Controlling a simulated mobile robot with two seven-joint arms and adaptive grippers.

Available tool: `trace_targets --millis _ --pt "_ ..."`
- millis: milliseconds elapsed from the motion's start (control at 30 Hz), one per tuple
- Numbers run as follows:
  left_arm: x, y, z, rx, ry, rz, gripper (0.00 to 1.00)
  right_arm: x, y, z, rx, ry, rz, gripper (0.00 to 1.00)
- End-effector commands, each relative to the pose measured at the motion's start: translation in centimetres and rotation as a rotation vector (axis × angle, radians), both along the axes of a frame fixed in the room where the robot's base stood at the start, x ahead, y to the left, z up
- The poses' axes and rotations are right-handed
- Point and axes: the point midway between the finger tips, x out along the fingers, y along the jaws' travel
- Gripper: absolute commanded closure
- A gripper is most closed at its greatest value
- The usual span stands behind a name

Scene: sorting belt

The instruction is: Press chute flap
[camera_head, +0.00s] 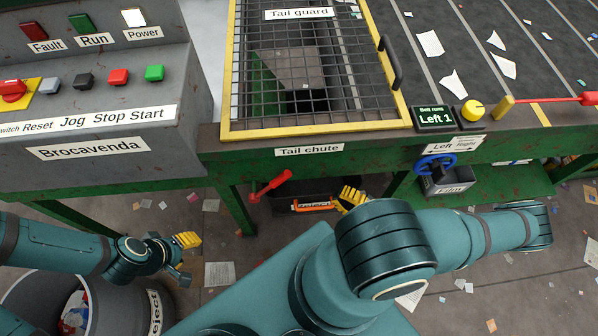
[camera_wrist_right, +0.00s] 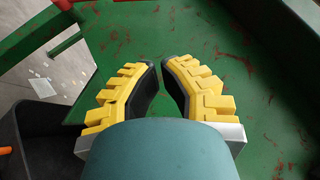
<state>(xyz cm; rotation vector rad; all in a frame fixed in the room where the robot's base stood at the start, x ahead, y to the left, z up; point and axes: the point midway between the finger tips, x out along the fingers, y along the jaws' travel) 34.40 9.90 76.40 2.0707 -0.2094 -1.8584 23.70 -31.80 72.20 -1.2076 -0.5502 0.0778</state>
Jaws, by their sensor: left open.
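The tail chute label (camera_head: 309,150) is on the green conveyor frame below the tail guard. A red lever (camera_head: 270,186) sticks out below it, and its red end shows at the top left of the right wrist view (camera_wrist_right: 64,4). I cannot clearly make out the flap; a scuffed green panel (camera_wrist_right: 250,75) lies in front of my right gripper. My right gripper (camera_wrist_right: 158,63) has its yellow fingertips nearly together, with nothing between them. In the head view it (camera_head: 350,198) is partly hidden by my arm. My left gripper (camera_head: 184,258) is open and empty near the reject bin.
A grey reject bin (camera_head: 22,300) holds scraps at lower left. A black bin (camera_head: 290,190) sits under the chute. The control panel (camera_head: 90,105) is at left. The blue valve wheel (camera_head: 435,166) and belt display (camera_head: 433,118) are right of the chute. Paper scraps litter the floor.

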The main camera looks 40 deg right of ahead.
Motion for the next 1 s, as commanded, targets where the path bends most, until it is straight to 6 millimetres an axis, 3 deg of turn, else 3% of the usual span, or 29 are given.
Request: trace_targets --millis 267,700,1000 --pt "0.0 0.0 0.1 0.0 -0.001 0.0 0.53 1.9 0.8 0.9 0.003 -0.003 0.002 1.0" --pt "0.0 0.0 0.0 0.0 -0.001 0.0 0.53 9.0 3.9 3.9 0.004 -0.001 0.004 1.0" --pt "0.0 0.0 0.0 0.0 -0.001 0.0 0.53 9.8 6.7 5.2 0.003 0.001 0.003 1.0"
